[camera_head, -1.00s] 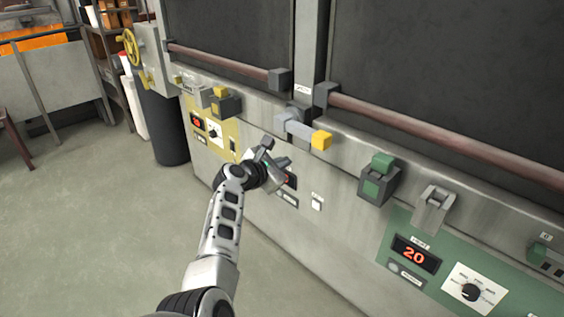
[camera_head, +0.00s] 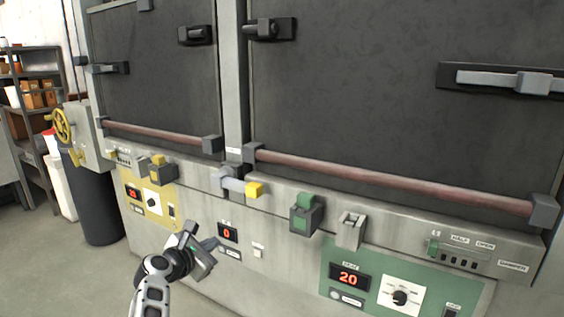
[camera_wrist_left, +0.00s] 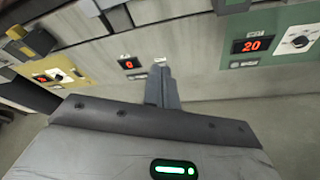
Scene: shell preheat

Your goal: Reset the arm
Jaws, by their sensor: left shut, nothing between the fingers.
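My left gripper (camera_head: 205,243) shows at the lower left of the head view, in front of the lower panel of the oven. Its fingers are shut and empty. In the left wrist view the shut fingers (camera_wrist_left: 162,88) point at the bare grey panel between the small display reading 0 (camera_wrist_left: 130,63) and the green panel (camera_wrist_left: 268,45). I cannot see any contact with the panel. My right gripper is in neither view.
The oven front carries a grey lever with a yellow end (camera_head: 254,190), a green-topped switch (camera_head: 306,213), a grey latch (camera_head: 350,230) and a green panel reading 20 (camera_head: 440,290). A dark bin (camera_head: 97,200) and a yellow handwheel (camera_head: 62,124) are at left. Open floor lies lower left.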

